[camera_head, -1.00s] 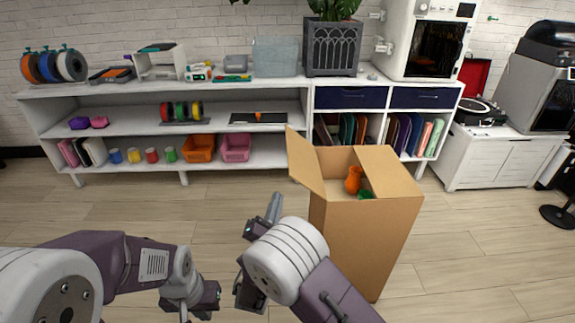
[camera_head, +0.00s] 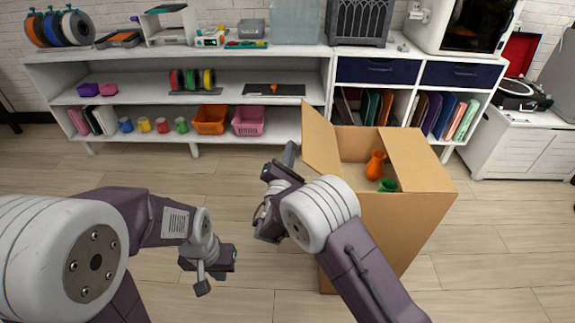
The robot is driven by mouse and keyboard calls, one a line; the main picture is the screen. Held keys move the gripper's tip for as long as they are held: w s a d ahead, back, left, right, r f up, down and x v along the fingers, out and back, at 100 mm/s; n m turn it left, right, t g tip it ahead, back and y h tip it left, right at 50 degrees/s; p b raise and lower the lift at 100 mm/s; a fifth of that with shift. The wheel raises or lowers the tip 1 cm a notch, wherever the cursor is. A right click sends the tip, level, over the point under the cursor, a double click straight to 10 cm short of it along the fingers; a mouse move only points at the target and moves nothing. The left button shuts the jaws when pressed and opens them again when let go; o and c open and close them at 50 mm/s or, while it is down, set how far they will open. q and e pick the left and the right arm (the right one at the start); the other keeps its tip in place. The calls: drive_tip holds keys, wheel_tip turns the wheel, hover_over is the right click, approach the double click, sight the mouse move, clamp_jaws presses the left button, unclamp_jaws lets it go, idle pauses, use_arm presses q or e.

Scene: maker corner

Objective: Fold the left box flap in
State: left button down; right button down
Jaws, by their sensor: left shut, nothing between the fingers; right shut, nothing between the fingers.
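A tall open cardboard box (camera_head: 366,228) stands on the floor right of centre. Its left flap (camera_head: 320,142) stands up, leaning outward to the left. Its right flap (camera_head: 417,160) lies sloped at the right of the opening. An orange vase (camera_head: 375,165) and a green object (camera_head: 388,185) show inside the opening. My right gripper (camera_head: 289,154) is shut and empty, just left of the box and its left flap, with a gap showing in the picture. My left gripper (camera_head: 203,286) is shut and empty, low above the floor, farther left of the box.
A white shelf unit (camera_head: 190,55) runs behind the box, holding spools, cups, baskets and books. A white cabinet (camera_head: 527,150) stands at the right. The wooden floor left of the box and right of it is clear.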

sight(321, 140)
drive_tip(key=shift+w+d+r, duration=0.4)
drive_tip(key=shift+d+r, duration=0.35)
drive_tip(key=shift+r, duration=0.1)
drive_tip(key=shift+w+d+r, duration=0.35)
drive_tip(key=shift+d+r, duration=0.35)
drive_tip(key=shift+r, duration=0.1)
drive_tip(key=shift+r+b, duration=0.1)
drive_tip(key=shift+b, duration=0.2)
